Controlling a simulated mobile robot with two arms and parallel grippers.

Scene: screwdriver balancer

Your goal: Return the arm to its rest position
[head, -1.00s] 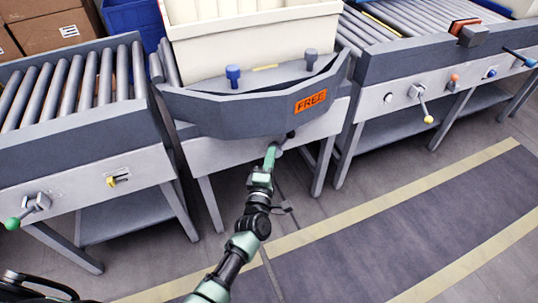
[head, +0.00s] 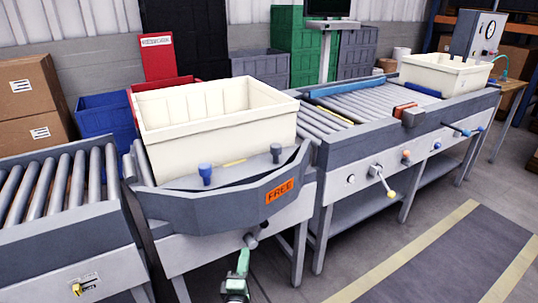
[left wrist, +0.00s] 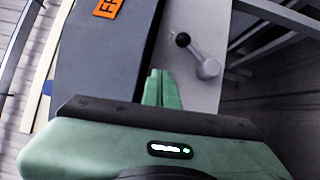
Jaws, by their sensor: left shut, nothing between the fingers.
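My left gripper (head: 243,262) shows at the bottom of the head view, its green fingers pointing up, just below a dark-knobbed lever on the front of the middle station. In the left wrist view my left gripper (left wrist: 161,85) is shut and empty. The lever (left wrist: 204,62) with its black ball knob stands to the right of the fingertips, apart from them in the picture. The rest of my left arm is below the head view, and my right gripper is out of view.
The middle station has a grey guard (head: 225,210) with an orange FREE sign (head: 279,190) and holds a cream bin (head: 222,128). Roller conveyors flank it, the right one (head: 385,112) carrying another cream bin (head: 445,74). Open floor (head: 435,262) lies at the lower right.

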